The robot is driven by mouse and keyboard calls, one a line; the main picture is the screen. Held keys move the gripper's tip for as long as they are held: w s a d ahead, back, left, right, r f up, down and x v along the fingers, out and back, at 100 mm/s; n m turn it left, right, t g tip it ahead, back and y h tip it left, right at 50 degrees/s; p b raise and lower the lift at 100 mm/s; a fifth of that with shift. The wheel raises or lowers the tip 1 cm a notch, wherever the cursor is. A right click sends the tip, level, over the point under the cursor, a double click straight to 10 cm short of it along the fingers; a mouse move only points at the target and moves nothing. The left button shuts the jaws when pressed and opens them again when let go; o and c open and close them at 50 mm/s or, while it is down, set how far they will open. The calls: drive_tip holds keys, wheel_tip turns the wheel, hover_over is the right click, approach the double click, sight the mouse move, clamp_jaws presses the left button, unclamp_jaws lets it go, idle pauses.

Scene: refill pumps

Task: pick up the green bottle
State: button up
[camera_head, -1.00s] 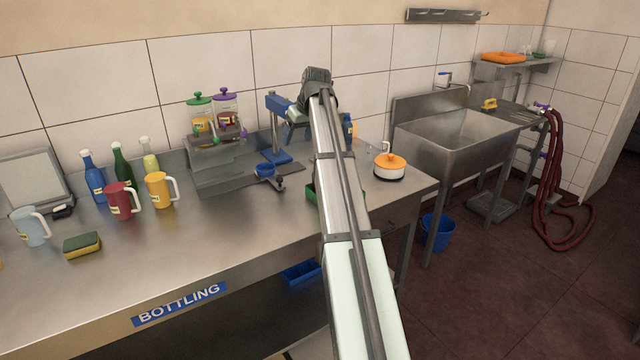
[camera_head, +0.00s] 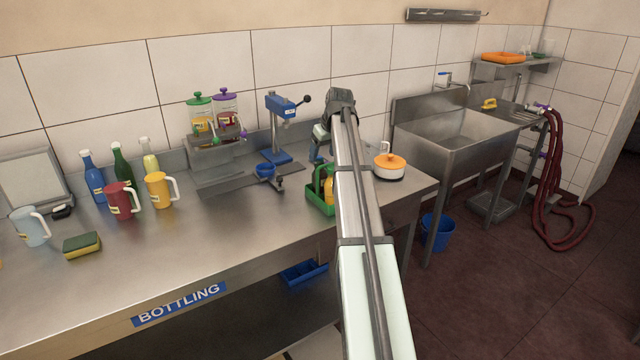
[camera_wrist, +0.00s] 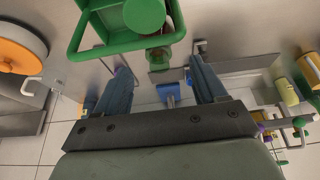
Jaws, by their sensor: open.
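A dark green bottle (camera_head: 122,165) stands upright on the bench at the left in the head view, between a blue bottle (camera_head: 93,177) and a pale yellow bottle (camera_head: 149,157). A red jug (camera_head: 122,203) hides its lower part. My gripper (camera_wrist: 159,65) is open and empty in the wrist view. In the head view it hangs near the green caddy (camera_head: 321,203), partly behind my arm, well to the right of the bottle. The wrist view shows the caddy (camera_wrist: 82,42) beyond the fingertips, with a round green top (camera_wrist: 145,14) in it that I cannot identify surely.
A blue press (camera_head: 277,130) stands at the back, beside dispensers with green (camera_head: 199,113) and purple (camera_head: 226,108) lids. A yellow jug (camera_head: 159,191) stands beside the red jug. An orange-lidded pot (camera_head: 389,167) is right of my arm. The front middle of the bench is clear.

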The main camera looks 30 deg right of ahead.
sight(320, 161)
drive_tip(key=shift+w+x, duration=0.15)
drive_tip(key=shift+x, duration=1.25)
drive_tip(key=shift+w+x, duration=0.1)
drive_tip(key=shift+x, duration=1.25)
drive_tip(key=shift+d+r, duration=0.1)
drive_tip(key=shift+d, duration=0.05)
drive_tip(key=shift+c, duration=0.4)
clamp_jaws()
